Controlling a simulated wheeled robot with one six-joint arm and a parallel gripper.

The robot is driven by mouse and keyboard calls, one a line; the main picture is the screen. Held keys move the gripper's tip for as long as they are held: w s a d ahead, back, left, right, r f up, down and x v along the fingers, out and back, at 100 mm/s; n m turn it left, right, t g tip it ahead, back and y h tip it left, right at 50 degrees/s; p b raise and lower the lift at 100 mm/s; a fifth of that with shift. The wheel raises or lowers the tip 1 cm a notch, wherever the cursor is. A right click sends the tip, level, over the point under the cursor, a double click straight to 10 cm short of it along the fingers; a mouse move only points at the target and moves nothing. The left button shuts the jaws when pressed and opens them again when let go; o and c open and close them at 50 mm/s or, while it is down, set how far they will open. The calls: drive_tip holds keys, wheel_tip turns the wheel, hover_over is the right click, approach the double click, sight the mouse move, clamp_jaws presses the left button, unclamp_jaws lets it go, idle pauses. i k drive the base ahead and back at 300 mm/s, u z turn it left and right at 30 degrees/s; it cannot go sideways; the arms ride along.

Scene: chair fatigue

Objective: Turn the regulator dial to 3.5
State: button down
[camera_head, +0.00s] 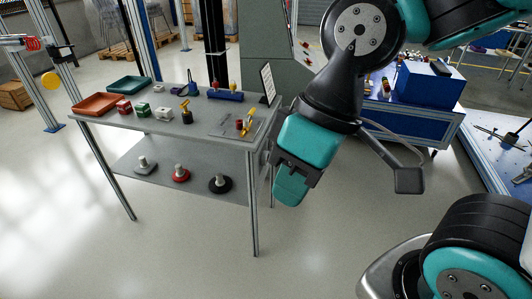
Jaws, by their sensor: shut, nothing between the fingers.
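My gripper (290,190) hangs in the middle of the view, just right of the grey table and above the floor. It points down and slightly left. It is shut and holds nothing. I cannot make out a regulator dial with certainty. A black fitting (62,51) with red coiled hose sits on the metal frame at the upper left, far from my gripper. A yellow round disc (51,79) is just below it. No number or scale can be read on either.
The grey two-level table (185,130) holds an orange tray (97,104), a teal tray (130,84) and small parts. Several round-based pieces stand on its lower shelf. A blue bench (420,122) is behind my arm. The floor in front (170,250) is clear.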

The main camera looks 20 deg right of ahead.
sight(265, 155)
drive_tip(key=z, duration=0.15)
drive_tip(key=i, duration=0.35)
drive_tip(key=z, duration=0.1)
drive_tip(key=k, duration=0.45)
drive_tip(key=z, duration=1.1)
drive_tip(key=i, duration=0.55)
drive_tip(key=u, duration=0.15)
